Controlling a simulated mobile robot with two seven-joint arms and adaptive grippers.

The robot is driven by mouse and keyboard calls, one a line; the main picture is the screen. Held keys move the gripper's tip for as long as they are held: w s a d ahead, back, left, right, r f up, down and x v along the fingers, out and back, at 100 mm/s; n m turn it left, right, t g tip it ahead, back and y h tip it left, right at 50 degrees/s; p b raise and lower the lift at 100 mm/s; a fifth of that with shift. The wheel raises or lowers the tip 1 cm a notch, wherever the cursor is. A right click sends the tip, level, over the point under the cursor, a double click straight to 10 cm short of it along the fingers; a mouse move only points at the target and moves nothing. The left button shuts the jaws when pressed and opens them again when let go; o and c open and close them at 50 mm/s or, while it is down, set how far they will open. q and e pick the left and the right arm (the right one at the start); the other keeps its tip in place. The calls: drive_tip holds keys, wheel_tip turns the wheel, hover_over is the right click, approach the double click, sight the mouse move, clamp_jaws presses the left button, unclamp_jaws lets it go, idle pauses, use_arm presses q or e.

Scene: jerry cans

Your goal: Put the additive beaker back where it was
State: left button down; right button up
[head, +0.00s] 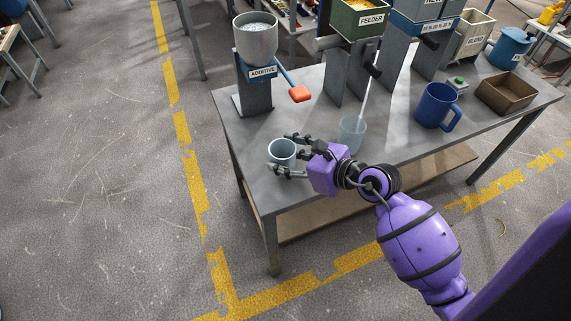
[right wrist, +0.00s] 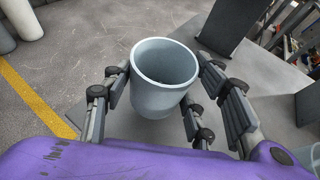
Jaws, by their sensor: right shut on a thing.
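The additive beaker, a small light grey-blue cup (head: 283,148), is near the left front part of the grey table (head: 205,0). My right gripper (head: 279,155) is shut around its sides. In the right wrist view the beaker (right wrist: 163,92) stands upright and looks empty between the fingers of my right gripper (right wrist: 160,80). I cannot tell whether its base touches the table. The additive dispenser (head: 256,42), a grey hopper on a stand with an orange-ended lever (head: 300,93), stands behind it. My left gripper is not in view.
A clear beaker (head: 352,132) with a rod stands just right of my right gripper. The feeder (head: 361,20) stands behind. The tabletop beneath the additive dispenser is clear.

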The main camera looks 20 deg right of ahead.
sight(286, 165)
drive_tip(key=shift+w+f, duration=0.5)
drive_tip(key=shift+f, duration=0.1)
drive_tip(key=shift+f+b, duration=0.3)
drive_tip(key=shift+f, duration=1.25)
drive_tip(key=shift+f, duration=0.1)
drive_tip(key=o, duration=1.2)
drive_tip(key=v, duration=1.2)
